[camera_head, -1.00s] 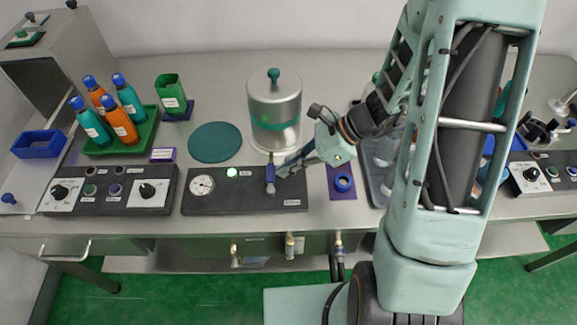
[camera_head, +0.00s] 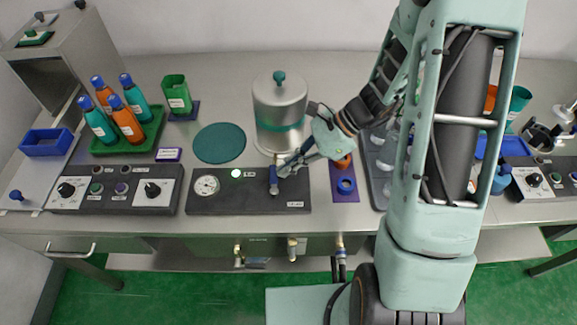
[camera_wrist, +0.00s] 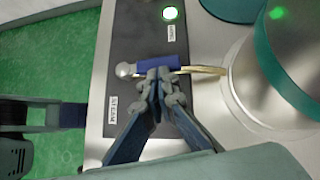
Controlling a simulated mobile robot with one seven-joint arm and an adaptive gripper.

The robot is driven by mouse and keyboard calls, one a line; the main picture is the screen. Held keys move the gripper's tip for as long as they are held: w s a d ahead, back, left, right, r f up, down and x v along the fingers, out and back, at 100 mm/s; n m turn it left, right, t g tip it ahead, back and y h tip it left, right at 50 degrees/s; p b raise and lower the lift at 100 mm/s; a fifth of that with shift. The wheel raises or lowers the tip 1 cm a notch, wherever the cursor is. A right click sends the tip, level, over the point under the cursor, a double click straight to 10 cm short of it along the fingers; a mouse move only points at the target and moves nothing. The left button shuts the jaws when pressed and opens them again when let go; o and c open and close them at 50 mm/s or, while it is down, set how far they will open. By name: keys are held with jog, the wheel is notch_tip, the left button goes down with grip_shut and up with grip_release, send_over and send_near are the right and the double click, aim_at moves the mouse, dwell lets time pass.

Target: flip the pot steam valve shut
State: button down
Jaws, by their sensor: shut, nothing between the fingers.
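The steam valve has a blue handle (camera_head: 273,182) on the dark panel (camera_head: 225,203) in front of the pot (camera_head: 280,100). In the wrist view the blue handle (camera_wrist: 158,65) lies across the panel, with a silver ball end (camera_wrist: 125,70) at left and a brass pipe (camera_wrist: 207,70) running right toward the pot. My gripper (camera_head: 282,170) is shut and empty, close against the handle's right side. In the wrist view my fingertips (camera_wrist: 165,76) are at the handle's lower edge and hide part of it; contact cannot be told for sure.
The panel also carries a gauge (camera_head: 207,185) and a lit green lamp (camera_head: 236,173). A purple plate (camera_head: 345,190) with a blue ring is to the right. A green round mat (camera_head: 219,143) and a green bottle tray (camera_head: 107,147) are to the left.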

aim_at(272, 169)
jog(key=n+g, duration=0.1)
jog(key=a+n+g, duration=0.1)
jog(key=shift+w+a+n+h+p, duration=0.15)
jog(key=shift+w+n+h+p, duration=0.15)
jog(key=shift+w+p, duration=0.1)
jog(key=shift+a, duration=1.2)
jog(key=shift+s+a, duration=0.25)
jog(key=shift+a, duration=0.9)
jog(key=shift+s+a+p, duration=0.3)
jog(key=shift+s+a, duration=0.45)
jog(key=shift+a, duration=0.25)
jog(key=v, duration=1.2)
